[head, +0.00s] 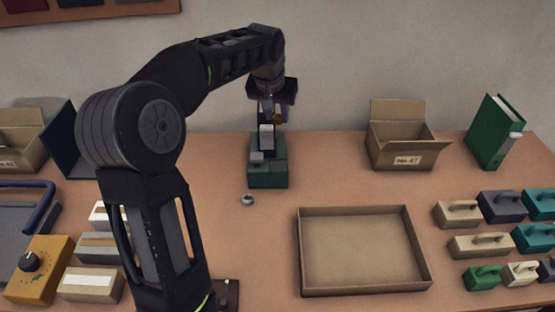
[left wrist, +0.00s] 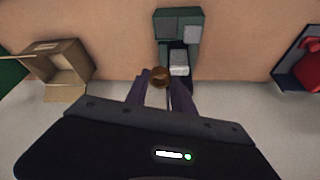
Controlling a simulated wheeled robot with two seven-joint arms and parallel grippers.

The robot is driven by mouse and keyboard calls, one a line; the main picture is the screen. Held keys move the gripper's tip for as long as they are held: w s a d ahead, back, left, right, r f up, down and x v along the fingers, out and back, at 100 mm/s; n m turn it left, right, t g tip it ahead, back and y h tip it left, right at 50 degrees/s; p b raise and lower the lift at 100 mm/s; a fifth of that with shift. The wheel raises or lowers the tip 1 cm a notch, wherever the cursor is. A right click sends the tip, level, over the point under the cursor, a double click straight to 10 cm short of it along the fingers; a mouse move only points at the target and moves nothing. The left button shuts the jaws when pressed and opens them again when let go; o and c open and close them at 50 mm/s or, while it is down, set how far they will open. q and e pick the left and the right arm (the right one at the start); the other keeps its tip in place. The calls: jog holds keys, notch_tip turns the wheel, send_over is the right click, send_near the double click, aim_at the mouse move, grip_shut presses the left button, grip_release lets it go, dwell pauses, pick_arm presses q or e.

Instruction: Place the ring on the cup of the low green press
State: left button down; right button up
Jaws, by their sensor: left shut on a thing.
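The low green press (head: 267,174) stands on the table at the back middle, with grey blocks on top of it. It also shows at the top of the left wrist view (left wrist: 179,16). My left gripper (head: 277,114) is above the rear of the press, pointing down. It is shut on a small brownish-gold ring (left wrist: 160,77), held between the fingertips and apart from the green body. I cannot make out the cup clearly; the fingers and grey blocks are in front of that part. My right gripper is not in view.
A small silvery round thing (head: 247,200) lies in front of the press. An empty shallow cardboard tray (head: 427,274) is at front right. An open cardboard box (head: 403,155) and a green binder (head: 492,130) stand at back right. Several handled blocks are at far right.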

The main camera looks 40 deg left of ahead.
pick_arm(q)
jog(key=p, duration=0.1)
send_over(278, 165)
jog(key=s, duration=0.2)
jog(key=f, duration=1.1)
jog(key=shift+w+d, duration=0.25)
jog(key=shift+d, duration=0.05)
notch_tip(278, 165, down, 4)
jog(key=shift+f+p, duration=0.1)
jog(key=shift+p, duration=0.25)
jog(key=shift+f, duration=0.15)
jog(key=shift+f+b, duration=0.65)
jog(key=shift+b, duration=0.1)
jog(key=c, duration=1.3)
grip_release()
jog(key=shift+c, duration=0.2)
